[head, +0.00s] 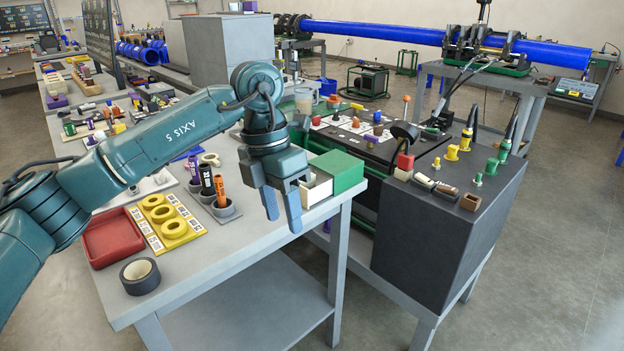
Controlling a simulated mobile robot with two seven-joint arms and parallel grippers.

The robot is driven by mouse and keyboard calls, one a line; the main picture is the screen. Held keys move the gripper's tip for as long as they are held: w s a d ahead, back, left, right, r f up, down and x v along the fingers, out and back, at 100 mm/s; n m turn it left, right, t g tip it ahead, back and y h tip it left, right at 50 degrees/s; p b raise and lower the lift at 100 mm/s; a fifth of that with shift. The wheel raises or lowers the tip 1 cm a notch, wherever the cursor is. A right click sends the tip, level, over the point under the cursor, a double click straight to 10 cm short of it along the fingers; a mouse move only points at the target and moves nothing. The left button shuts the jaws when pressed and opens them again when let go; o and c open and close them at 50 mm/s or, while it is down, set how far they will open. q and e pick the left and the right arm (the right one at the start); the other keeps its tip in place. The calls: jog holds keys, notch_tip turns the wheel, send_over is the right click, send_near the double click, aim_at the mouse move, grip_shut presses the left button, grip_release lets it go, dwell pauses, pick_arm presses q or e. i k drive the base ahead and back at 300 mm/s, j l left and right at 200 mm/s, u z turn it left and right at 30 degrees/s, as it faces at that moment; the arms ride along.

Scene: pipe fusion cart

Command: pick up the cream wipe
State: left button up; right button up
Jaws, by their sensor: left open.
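My left gripper (281,207) hangs over the front right part of the grey table (225,262), fingers pointing down and apart, with nothing seen between them. Just right of its fingers is a cream-white block-like piece (317,188), against the green box (338,170). The gripper partly covers the cream-white piece, and I cannot tell whether they touch. I cannot tell for sure that this piece is the cream wipe. A small cream curled thing (210,159) also lies farther back on the table, left of the gripper. My right gripper is out of view.
Left of the gripper are dark cups (222,209) holding markers, a yellow ring board (165,222), a red tray (112,238) and a black tape roll (140,276). A dark cart (448,235) with several fittings stands right. The table's front middle is clear.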

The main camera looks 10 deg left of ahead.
aim_at(311, 185)
jog(key=i, duration=1)
